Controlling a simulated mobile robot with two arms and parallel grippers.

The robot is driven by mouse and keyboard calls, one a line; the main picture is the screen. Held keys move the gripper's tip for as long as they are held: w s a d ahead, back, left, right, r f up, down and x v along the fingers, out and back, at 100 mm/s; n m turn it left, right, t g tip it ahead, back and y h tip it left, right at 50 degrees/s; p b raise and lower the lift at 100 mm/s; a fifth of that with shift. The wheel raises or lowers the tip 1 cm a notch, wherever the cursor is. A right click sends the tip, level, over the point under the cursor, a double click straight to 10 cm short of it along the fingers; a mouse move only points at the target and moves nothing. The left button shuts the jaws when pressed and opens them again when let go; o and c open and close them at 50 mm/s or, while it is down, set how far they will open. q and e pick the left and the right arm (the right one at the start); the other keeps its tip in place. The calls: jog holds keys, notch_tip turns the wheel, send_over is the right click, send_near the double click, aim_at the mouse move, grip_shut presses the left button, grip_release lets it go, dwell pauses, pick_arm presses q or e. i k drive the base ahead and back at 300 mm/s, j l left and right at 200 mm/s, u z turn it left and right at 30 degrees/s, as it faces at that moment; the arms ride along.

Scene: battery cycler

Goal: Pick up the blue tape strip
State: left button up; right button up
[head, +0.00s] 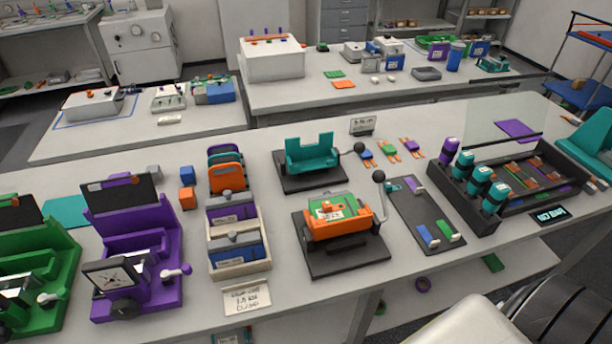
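A small blue strip (427,236) with a pale end lies near the front end of a dark mat (413,214) on the near bench. I take it to be the blue tape strip. A green strip (449,231) lies just to its right on the same mat. A purple strip (413,185) and a teal strip (391,187) lie at the mat's far end. Nothing covers the blue strip. Neither of my grippers shows in the head view.
An orange-and-green press (338,226) with a black-knobbed lever stands left of the mat. A black tray (465,207) with teal bottles stands to its right. A purple device (140,250) stands further left. Bare bench lies in front of the mat.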

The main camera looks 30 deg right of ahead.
aim_at(423, 232)
jog(key=z, duration=1.95)
